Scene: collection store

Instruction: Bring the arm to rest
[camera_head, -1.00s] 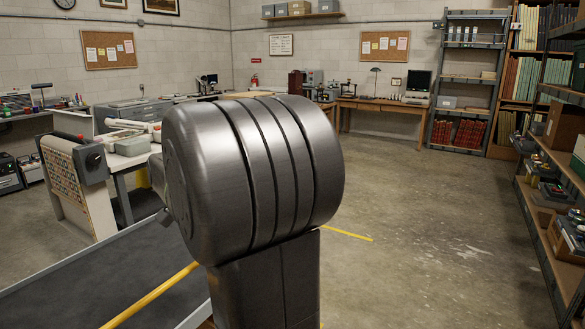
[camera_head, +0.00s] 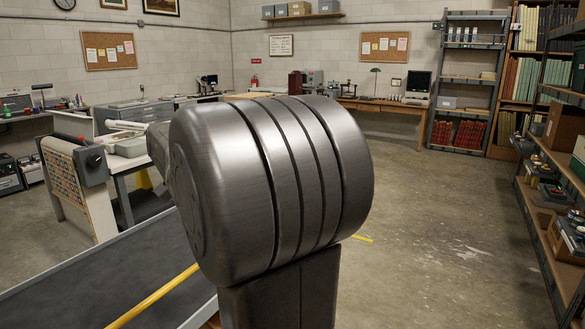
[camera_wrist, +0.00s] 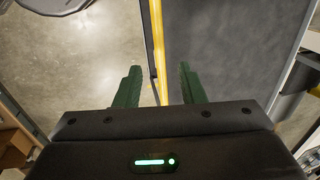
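My gripper (camera_wrist: 159,88) shows in the wrist view with its two green fingers apart and nothing between them. Below and beyond it are the concrete floor, a yellow line or rail, and a dark flat surface. In the head view a large dark metal joint of my arm fills the middle and hides what is behind it. My gripper itself is not visible in the head view.
A dark flat surface (camera_head: 100,270) with a light edge lies at lower left, near a board (camera_head: 75,185) on a stand. Shelves (camera_head: 555,215) line the right side. A wooden desk (camera_head: 385,105) stands at the back. The floor (camera_head: 440,220) at centre right is clear.

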